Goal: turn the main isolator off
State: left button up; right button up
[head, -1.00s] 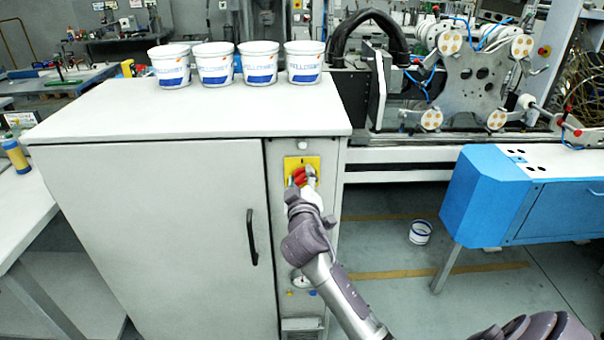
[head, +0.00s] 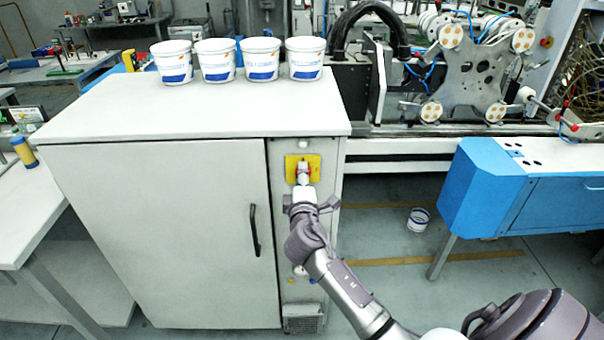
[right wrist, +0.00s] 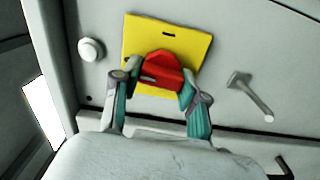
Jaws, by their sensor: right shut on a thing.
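The main isolator is a red handle (right wrist: 162,70) on a yellow plate (head: 313,162) at the top of the grey cabinet's narrow right panel. In the right wrist view the yellow plate (right wrist: 190,42) looks slightly tilted, and the handle stands between my two fingers. My right gripper (head: 303,174) is shut on the red handle; it also shows in the right wrist view (right wrist: 157,82). In the head view the gripper hides most of the handle, so its exact angle is hard to read there. My left gripper is not in view.
The grey cabinet (head: 150,230) has a black door handle (head: 254,231) left of my arm. Several white tubs stand on its top. A round white knob (right wrist: 91,49) and a metal peg (right wrist: 250,96) flank the plate. A blue unit (head: 485,190) stands to the right.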

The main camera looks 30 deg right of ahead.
jog(key=shift+f+n, duration=0.1)
jog(key=shift+n, duration=0.5)
jog(key=o, duration=1.2)
jog(key=shift+c, duration=0.2)
jog(key=v, duration=1.2)
